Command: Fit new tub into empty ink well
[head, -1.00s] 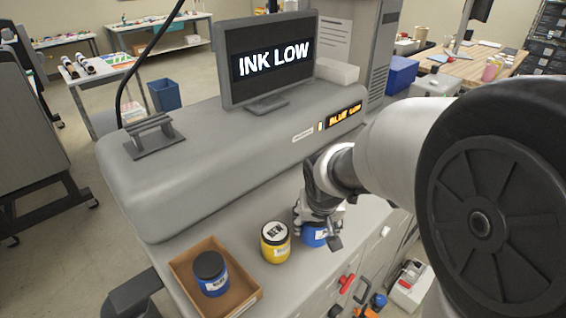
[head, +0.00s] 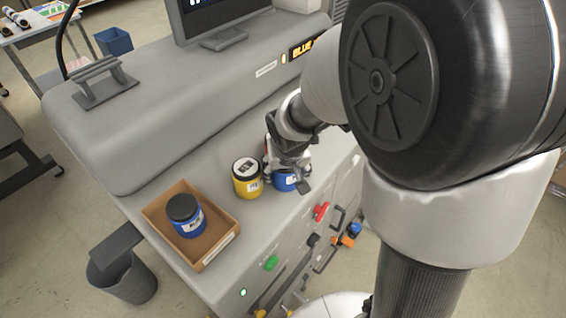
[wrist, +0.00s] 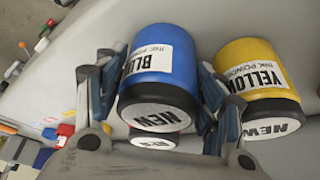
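A blue tub with a black lid marked NEW (wrist: 160,75) stands on the grey machine's front ledge; it shows partly behind my gripper in the head view (head: 285,181). My gripper (head: 287,168) is at this tub from above. In the wrist view its two fingers (wrist: 160,95) lie on either side of the tub, close to its walls; whether they press on it I cannot tell. A yellow NEW tub (head: 247,178) stands just left of it in the head view. A third lid (wrist: 153,138) shows partly behind the blue tub. No ink well is clearly visible.
A cardboard tray (head: 222,246) on the ledge holds a blue tub with a dark lid (head: 186,214). The machine's raised housing (head: 160,140) runs behind the ledge. A grey bin (head: 128,280) stands on the floor.

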